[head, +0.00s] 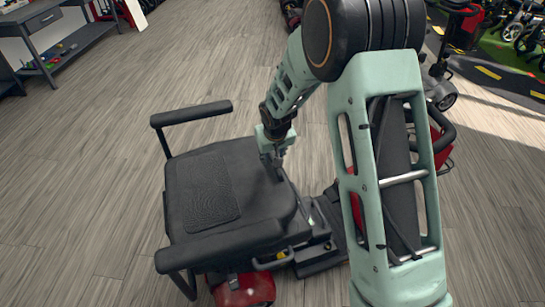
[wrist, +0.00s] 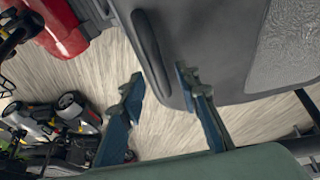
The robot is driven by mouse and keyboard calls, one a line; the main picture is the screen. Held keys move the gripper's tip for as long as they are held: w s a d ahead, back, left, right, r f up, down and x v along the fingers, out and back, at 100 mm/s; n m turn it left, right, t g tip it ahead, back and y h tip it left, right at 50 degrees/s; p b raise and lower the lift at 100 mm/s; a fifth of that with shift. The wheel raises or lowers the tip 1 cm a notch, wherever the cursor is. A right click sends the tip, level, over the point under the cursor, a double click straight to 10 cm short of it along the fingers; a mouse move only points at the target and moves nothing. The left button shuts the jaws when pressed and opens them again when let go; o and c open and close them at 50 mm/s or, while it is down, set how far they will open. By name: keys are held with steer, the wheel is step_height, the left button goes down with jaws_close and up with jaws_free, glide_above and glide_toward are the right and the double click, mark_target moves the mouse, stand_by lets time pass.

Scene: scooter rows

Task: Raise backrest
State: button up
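The backrest (head: 205,215) of a mobility scooter is a dark grey panel with a textured patch, lying folded flat over the seat. In the wrist view the backrest (wrist: 215,45) fills the upper right, with a raised black bar (wrist: 152,50) along its near edge. My gripper (head: 272,165) is at the panel's right edge in the head view. In the wrist view my gripper (wrist: 160,82) has its fingers apart with nothing held between them. One finger overlaps the panel's corner and the other is over the floor. I cannot tell whether either finger touches the panel.
Black armrests stand at the seat's far side (head: 195,112) and near side (head: 220,245). The scooter's red body (head: 245,290) shows below. My arm hides part of its front. A grey workbench (head: 50,30) stands at the upper left, other scooters at the upper right. Floor at left is clear.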

steer(key=shift+w+f, duration=0.15)
steer(key=shift+f, duration=0.2)
steer(key=shift+c, duration=0.2)
jaws_close()
